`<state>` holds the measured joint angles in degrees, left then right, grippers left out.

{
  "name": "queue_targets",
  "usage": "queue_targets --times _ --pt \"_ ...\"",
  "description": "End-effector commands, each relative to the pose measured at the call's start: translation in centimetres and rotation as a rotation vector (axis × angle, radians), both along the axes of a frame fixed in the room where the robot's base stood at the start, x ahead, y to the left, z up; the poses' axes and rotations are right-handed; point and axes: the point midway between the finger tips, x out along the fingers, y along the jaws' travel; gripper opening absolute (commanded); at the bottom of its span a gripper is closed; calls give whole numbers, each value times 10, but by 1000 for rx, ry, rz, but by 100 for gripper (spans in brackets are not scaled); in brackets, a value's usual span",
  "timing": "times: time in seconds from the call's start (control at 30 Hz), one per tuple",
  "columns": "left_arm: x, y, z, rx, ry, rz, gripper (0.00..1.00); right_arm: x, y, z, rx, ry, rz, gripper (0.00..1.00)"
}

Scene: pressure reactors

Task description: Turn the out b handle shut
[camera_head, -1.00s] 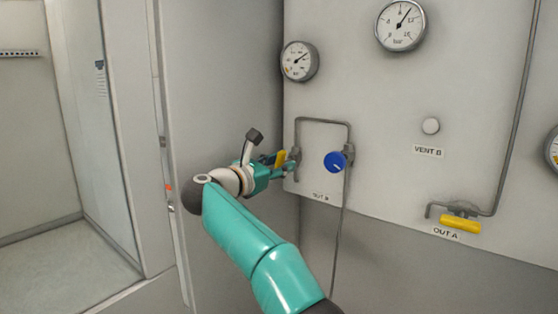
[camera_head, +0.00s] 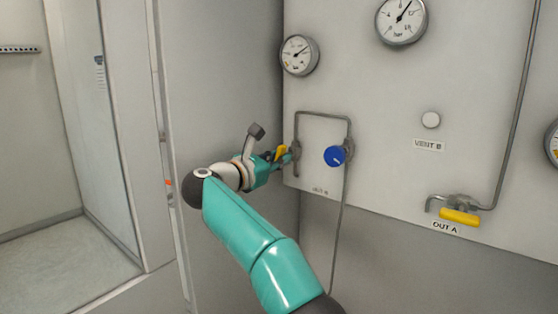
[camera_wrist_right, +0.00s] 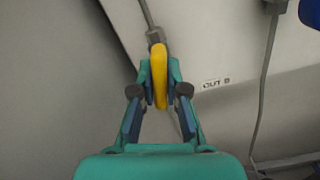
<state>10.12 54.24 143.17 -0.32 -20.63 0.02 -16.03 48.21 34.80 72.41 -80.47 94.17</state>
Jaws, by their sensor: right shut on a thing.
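The out b handle is a yellow lever (camera_head: 281,153) on the pipe at the left of the panel, by the "OUT B" label. My right gripper (camera_head: 286,158) is at this handle, and in the right wrist view the yellow lever (camera_wrist_right: 159,76) stands between the two fingers of the gripper (camera_wrist_right: 160,82), which are shut on it. The fingers hide part of the handle in the head view. The "OUT B" label (camera_wrist_right: 216,84) lies to the right of the handle in the wrist view. My left gripper does not show.
A blue knob (camera_head: 334,156) sits on the pipe just right of my right gripper. Two gauges (camera_head: 299,55) (camera_head: 401,20) are above. A grey wall stands close on the left.

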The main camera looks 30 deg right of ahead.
Motion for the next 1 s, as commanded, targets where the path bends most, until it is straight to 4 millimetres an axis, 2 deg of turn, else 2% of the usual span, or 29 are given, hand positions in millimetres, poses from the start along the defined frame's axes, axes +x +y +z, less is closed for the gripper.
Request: queue_targets --times 0.37,1.0 --pt "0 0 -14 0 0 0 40 0 1 -1 94 -231 2 0" --pt "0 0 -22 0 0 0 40 0 0 0 327 -790 -1 0"
